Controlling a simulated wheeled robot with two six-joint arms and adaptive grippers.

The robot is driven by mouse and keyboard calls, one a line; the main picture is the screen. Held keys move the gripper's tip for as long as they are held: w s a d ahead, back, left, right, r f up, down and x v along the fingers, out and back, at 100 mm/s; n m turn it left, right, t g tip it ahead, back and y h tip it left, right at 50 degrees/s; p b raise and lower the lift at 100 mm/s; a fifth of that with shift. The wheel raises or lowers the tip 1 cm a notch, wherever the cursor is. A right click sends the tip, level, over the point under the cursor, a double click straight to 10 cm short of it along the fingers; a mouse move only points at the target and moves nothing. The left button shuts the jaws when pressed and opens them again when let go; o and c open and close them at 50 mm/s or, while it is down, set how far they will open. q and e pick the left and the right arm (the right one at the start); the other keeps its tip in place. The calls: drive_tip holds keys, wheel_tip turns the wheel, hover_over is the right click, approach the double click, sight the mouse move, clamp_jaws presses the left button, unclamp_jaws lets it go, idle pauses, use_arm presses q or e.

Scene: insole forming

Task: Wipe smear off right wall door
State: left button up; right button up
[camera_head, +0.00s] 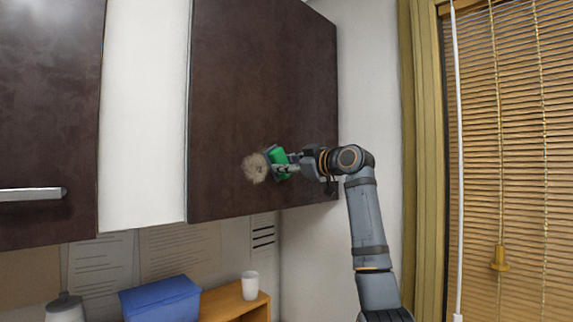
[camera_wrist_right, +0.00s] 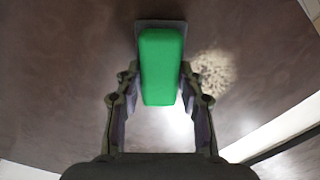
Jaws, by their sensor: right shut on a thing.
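The right wall door (camera_head: 260,75) is a dark brown cabinet door. A pale beige smear (camera_head: 255,168) is on its lower part; it also shows in the right wrist view (camera_wrist_right: 213,72), to the right of the green block. My right gripper (camera_head: 288,167) is shut on a green block with a grey pad (camera_head: 277,158), a sponge-like wiper. In the head view it is just right of the smear, close to the door. In the right wrist view the green wiper (camera_wrist_right: 161,65) sits between both fingers; whether its pad touches the door I cannot tell. My left gripper is not in view.
Another dark door (camera_head: 50,110) with a metal handle (camera_head: 32,194) is at the left. Below are a blue box (camera_head: 161,299), a white cup (camera_head: 250,286) on a wooden shelf (camera_head: 232,302), and papers on the wall. A window blind (camera_head: 515,150) with cords hangs at the right.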

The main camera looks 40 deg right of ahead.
drive_tip(key=shift+s+a+f, duration=0.1)
drive_tip(key=shift+s+a, duration=0.05)
drive_tip(key=shift+a, duration=1.8)
drive_tip(key=shift+s+a, duration=0.1)
drive_tip(key=shift+a, duration=1.85)
drive_tip(key=shift+a, duration=0.1)
drive_tip(key=shift+s+a, duration=0.15)
drive_tip(key=shift+a, duration=1.55)
drive_tip(key=shift+r+p, duration=0.85)
drive_tip(key=shift+r, duration=0.1)
drive_tip(key=shift+d, duration=0.1)
